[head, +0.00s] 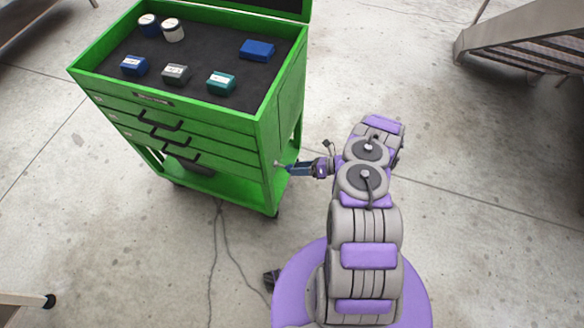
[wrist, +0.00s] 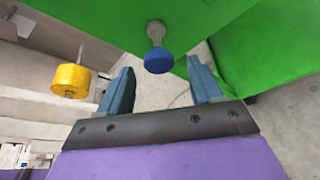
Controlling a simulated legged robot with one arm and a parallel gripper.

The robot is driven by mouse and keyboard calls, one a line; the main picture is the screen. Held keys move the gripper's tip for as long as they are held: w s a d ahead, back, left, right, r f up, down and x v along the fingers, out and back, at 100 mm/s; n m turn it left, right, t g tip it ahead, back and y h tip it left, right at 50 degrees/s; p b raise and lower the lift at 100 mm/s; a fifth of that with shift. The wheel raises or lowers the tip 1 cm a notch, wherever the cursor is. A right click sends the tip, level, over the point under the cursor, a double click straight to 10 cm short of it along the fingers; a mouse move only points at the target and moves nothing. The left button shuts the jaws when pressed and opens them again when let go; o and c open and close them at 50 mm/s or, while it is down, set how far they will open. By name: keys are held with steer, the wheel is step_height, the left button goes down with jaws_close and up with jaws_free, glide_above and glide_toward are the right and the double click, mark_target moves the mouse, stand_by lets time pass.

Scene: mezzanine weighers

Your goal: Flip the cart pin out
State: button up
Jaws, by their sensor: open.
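The green cart (head: 190,125) stands at the left of the head view, and its side panel fills the top of the wrist view (wrist: 100,20). A pin with a blue round knob (wrist: 158,61) sticks out from the cart in the wrist view. In the head view a small pin (head: 278,163) shows on the cart's right side. My gripper (head: 288,168) is close to that side. In the wrist view my gripper (wrist: 160,80) is open, its two blue fingers on either side of the knob with gaps between. I cannot tell how deep the knob sits between them.
A yellow knob on a rod (wrist: 72,80) shows at the left of the wrist view. Blocks and two cans (head: 172,30) stand on the cart's black top (head: 200,45). Metal stairs (head: 520,45) are at the upper right.

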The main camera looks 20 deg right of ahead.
steer(key=p+v, duration=0.2)
steer(key=v, duration=1.2)
steer(key=shift+d+f, duration=0.2)
steer(key=shift+w, duration=0.1)
